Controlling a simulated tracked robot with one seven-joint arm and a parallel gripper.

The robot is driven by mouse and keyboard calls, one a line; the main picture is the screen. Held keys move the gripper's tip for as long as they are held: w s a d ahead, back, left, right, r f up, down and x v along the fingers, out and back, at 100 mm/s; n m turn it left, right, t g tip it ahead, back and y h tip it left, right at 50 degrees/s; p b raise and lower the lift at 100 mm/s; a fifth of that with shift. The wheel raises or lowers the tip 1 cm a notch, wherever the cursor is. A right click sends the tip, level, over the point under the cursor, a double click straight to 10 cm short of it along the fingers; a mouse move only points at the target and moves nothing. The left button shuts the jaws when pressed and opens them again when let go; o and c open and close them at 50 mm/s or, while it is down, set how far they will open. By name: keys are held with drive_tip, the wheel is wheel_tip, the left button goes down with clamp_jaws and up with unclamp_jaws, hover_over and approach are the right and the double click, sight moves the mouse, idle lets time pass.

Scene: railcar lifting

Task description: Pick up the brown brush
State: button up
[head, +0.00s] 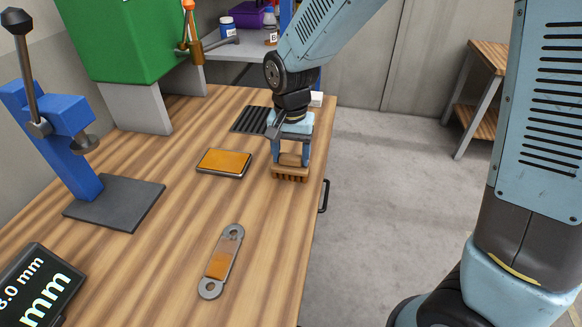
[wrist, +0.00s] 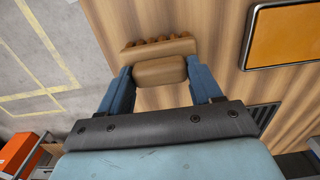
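The brown brush (head: 290,172) is at the right edge of the wooden bench in the head view, with a block-like handle on top and a row of short bristle tufts. In the wrist view the brush (wrist: 160,71) lies between the fingertips, its tufts on the far side. My gripper (head: 291,157) points down over it. In the wrist view my gripper (wrist: 160,76) has one finger against each end of the handle, with no clear gap. Whether the brush rests on the bench or hangs just above it, I cannot tell.
An orange-topped pad (head: 224,162) lies left of the brush. A grey link plate (head: 221,262) lies nearer. A black ribbed mat (head: 250,119) is behind. A blue lever press (head: 60,140) and a display (head: 38,290) stand at left. Open floor lies right of the bench.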

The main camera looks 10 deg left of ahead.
sight(291, 156)
drive_tip(key=c, duration=0.7)
drive_tip(key=shift+r, duration=0.2)
wheel_tip(291, 156, up, 3)
drive_tip(key=shift+s+d+r, duration=0.1)
drive_tip(key=shift+s+r, duration=0.05)
drive_tip(key=s+d+r, duration=0.2)
drive_tip(key=s+r, duration=0.1)
drive_tip(key=s, duration=0.1)
drive_tip(key=s+d+r, duration=0.2)
drive_tip(key=s+r, duration=0.1)
drive_tip(key=s+d+r, duration=0.3)
drive_tip(key=s, duration=0.1)
drive_tip(key=shift+s+d+r, duration=0.1)
drive_tip(key=shift+s+r, duration=0.05)
drive_tip(key=shift+s, duration=0.2)
drive_tip(key=o, duration=0.7)
drive_tip(key=c, duration=0.4)
